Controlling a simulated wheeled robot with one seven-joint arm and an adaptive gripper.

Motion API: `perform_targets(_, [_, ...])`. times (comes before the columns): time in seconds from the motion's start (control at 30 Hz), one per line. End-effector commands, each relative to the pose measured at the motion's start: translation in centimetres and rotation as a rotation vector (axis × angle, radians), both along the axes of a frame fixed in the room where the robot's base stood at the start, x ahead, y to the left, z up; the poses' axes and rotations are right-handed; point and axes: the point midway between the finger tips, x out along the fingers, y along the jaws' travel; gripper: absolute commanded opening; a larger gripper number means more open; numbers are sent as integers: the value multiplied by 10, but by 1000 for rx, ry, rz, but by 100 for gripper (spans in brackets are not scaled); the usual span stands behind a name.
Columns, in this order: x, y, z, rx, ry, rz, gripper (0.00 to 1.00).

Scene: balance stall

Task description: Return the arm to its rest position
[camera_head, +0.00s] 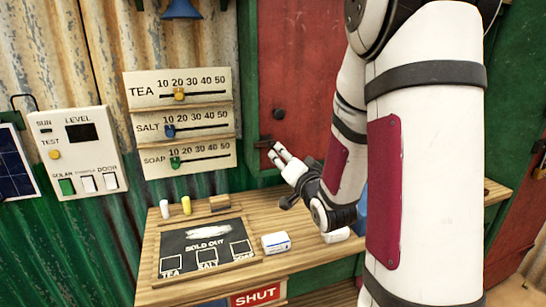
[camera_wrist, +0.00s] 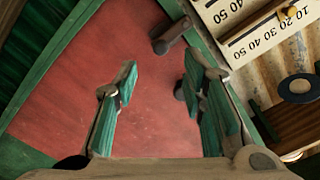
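My arm (camera_head: 425,150) reaches across the right half of the head view. My gripper (camera_head: 280,155) hangs above the wooden counter, in front of the red panel. In the wrist view my gripper (camera_wrist: 163,80) is open, with its two green-padded fingers well apart and nothing between them. The red panel (camera_wrist: 75,85) lies behind the fingers. A small dark latch (camera_wrist: 170,38) on the panel's edge shows beyond the fingertips, apart from them in that view.
The counter (camera_head: 195,285) holds a dark "SOLD OUT" board (camera_head: 200,235), a white-and-blue box (camera_head: 276,243), a white piece (camera_head: 165,208), a yellow piece (camera_head: 186,205) and a wooden block (camera_head: 219,202). Slider boards (camera_head: 180,105) and a switch panel (camera_head: 80,150) hang on the wall.

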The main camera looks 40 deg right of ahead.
Motion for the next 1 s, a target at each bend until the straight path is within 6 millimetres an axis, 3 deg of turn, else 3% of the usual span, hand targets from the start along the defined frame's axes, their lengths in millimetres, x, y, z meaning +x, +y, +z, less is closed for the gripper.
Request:
perform_targets(0.33, [1, 5, 3, -17, 31, 3, 38])
perform_targets(0.57, [-6, 42, 16, -122, 263, 28, 38])
perform_targets(0.77, [-38, 85, 24, -216, 514, 82, 38])
perform_targets(1.0, [-106, 140, 31, -305, 798, 212, 38])
